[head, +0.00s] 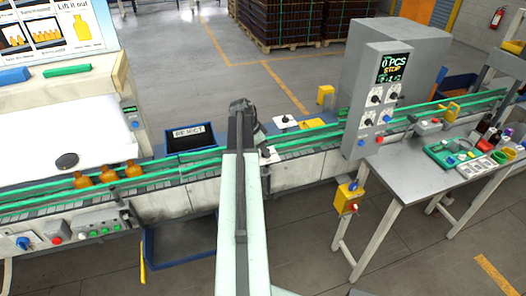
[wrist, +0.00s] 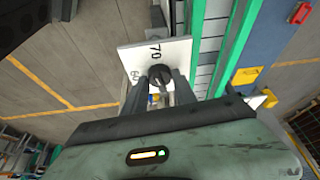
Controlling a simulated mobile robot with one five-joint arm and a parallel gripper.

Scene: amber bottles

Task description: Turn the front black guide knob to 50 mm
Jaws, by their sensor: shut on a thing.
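In the wrist view a round black knob (wrist: 160,75) sits on a white dial plate (wrist: 135,57). The number 70 shows on the plate, with what looks like 60 to its left. I cannot make out a pointer or the exact setting. My gripper (wrist: 161,88) is shut on the knob, one finger on each side. In the head view my gripper is largely hidden behind my arm at the conveyor. A white plate (head: 269,155) shows beside it on the near side. Another white plate with a dark knob (head: 285,120) stands on the far side, apart from my gripper.
Green conveyor rails (head: 180,162) run beside the gripper. Several amber bottles (head: 108,175) stand at the left. A dark reject bin (head: 191,138) lies behind the belt. A grey control cabinet (head: 375,100) stands to the right, with a table (head: 405,180) in front of it.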

